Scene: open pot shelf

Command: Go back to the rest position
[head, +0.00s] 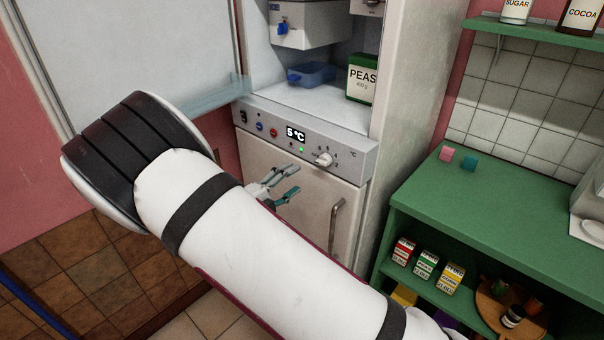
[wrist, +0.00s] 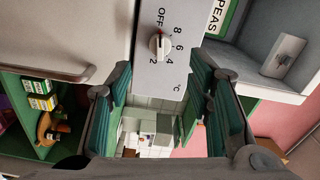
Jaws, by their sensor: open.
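My gripper (head: 296,181) is open and empty in front of the fridge's lower front, a little below and left of the white dial knob (head: 324,159). In the wrist view its two teal-padded fingers (wrist: 160,105) stand apart with nothing between them. The knob (wrist: 160,44) shows beyond the fingers, clear of them, beside the marks OFF, 2, 4, 6 and 8. The control panel (head: 257,113) has a display reading 5 °C and a lit green light. My arm hides part of the lower fridge front.
The upper fridge door (head: 150,55) stands open at the left. Inside are a blue tray (head: 311,74) and a green PEAS box (head: 361,78). A handle (head: 336,222) juts from the lower door. A green shelf unit (head: 500,215) with small boxes stands at the right.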

